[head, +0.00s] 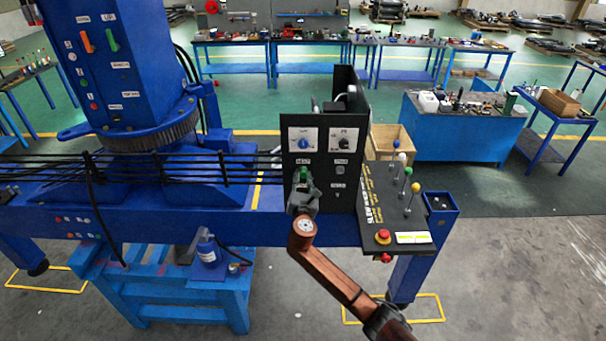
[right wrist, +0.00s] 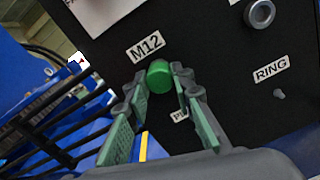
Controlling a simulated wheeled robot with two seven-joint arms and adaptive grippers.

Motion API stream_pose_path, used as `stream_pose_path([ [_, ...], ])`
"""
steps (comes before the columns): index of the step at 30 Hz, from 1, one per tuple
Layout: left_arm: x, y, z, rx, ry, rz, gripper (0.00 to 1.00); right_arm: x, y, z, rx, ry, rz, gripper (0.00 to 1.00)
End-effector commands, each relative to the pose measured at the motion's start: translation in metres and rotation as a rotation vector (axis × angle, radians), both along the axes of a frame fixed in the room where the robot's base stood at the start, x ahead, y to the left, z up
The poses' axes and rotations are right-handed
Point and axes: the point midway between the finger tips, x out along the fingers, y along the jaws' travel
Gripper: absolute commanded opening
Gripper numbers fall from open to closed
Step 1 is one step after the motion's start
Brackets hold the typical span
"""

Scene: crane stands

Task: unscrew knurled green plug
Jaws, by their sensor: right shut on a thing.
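The green plug (right wrist: 159,74) sits beside the M12 label on the black control panel. My left gripper is not in view.
The panel (head: 325,135) carries two dials above the plug and other fittings to its right. A sloping console (head: 395,215) with coloured levers and a red button (head: 384,237) stands at the right. Black hoses (head: 150,165) run in from the left, close to the panel.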

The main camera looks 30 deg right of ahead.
Motion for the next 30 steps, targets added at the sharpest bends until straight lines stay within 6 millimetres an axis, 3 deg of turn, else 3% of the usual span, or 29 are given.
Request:
stream_pose_path([
  [4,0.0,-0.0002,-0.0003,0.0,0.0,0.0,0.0,-0.0009,-0.0006,-0.0058,-0.022,0.024,-0.002,0.0],
  [13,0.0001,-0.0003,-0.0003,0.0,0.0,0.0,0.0,-0.0012,-0.001,-0.0052,-0.358,0.228,0.0,0.0],
  [23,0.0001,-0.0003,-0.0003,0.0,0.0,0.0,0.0,-0.0014,-0.0004,-0.0063,-0.389,0.249,0.001,0.0],
  [30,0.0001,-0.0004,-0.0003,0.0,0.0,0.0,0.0,-0.0017,-0.0013,-0.0049,-0.668,0.417,0.001,0.0],
])
